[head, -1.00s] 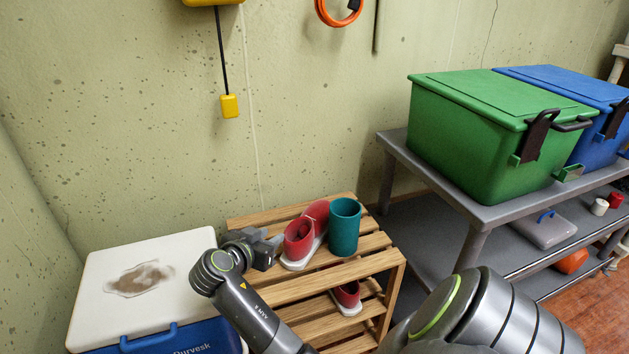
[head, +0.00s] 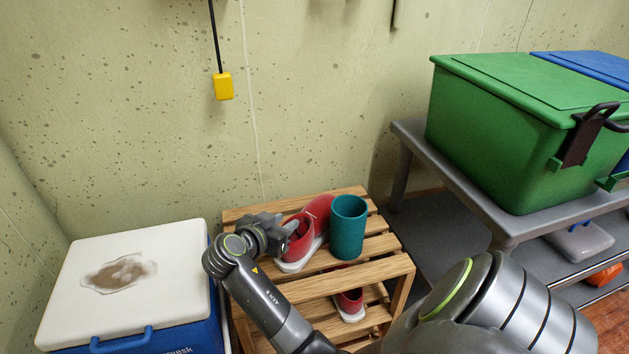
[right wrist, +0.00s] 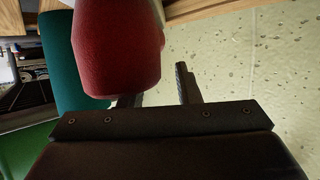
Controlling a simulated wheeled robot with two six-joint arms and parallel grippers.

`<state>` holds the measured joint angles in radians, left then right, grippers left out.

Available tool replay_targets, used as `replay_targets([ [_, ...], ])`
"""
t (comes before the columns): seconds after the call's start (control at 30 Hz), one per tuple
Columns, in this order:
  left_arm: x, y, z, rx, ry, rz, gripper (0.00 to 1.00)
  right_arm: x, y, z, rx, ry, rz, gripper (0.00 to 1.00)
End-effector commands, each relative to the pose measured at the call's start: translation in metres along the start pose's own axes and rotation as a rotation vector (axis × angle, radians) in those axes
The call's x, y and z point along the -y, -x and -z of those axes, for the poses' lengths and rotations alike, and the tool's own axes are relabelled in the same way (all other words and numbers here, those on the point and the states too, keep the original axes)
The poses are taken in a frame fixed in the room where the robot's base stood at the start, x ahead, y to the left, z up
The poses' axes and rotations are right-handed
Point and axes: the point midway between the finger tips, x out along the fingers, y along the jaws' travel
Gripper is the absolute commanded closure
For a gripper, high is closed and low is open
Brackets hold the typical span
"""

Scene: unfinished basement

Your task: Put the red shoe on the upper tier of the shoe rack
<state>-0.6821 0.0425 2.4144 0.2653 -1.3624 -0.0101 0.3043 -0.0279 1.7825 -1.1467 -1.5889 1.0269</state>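One red shoe (head: 318,208) with a white sole sits on the upper tier of the wooden shoe rack (head: 345,286), toe towards the wall. Another red shoe (head: 351,304) is on the lower tier, partly hidden by the slats above. My right gripper (head: 287,228) is at the near, left end of the upper shoe, close to its opening. In the right wrist view the red shoe (right wrist: 116,50) fills the upper middle. The fingers there stand apart, one partly hidden by the shoe, the other clear of it. My left gripper is not in view.
A teal cylinder (head: 348,228) stands on the upper tier, close against the shoe's right side. A white-lidded blue cooler (head: 180,290) is left of the rack. A grey table (head: 480,205) with a green bin (head: 500,140) is on the right. The wall is close behind.

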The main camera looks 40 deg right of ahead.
Motion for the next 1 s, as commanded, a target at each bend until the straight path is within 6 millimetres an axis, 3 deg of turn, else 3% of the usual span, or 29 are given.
replay_targets([
  [0.13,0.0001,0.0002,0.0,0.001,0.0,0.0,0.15,0.0,0.0002,0.0002,0.0,0.0,0.0,0.71],
  [0.37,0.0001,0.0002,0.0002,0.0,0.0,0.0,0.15,0.0,0.0001,0.0003,0.0,0.0,0.0,1.0],
  [1.0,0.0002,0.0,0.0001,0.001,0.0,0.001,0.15,0.0002,0.0001,0.0005,0.0,0.0,0.0,1.0],
])
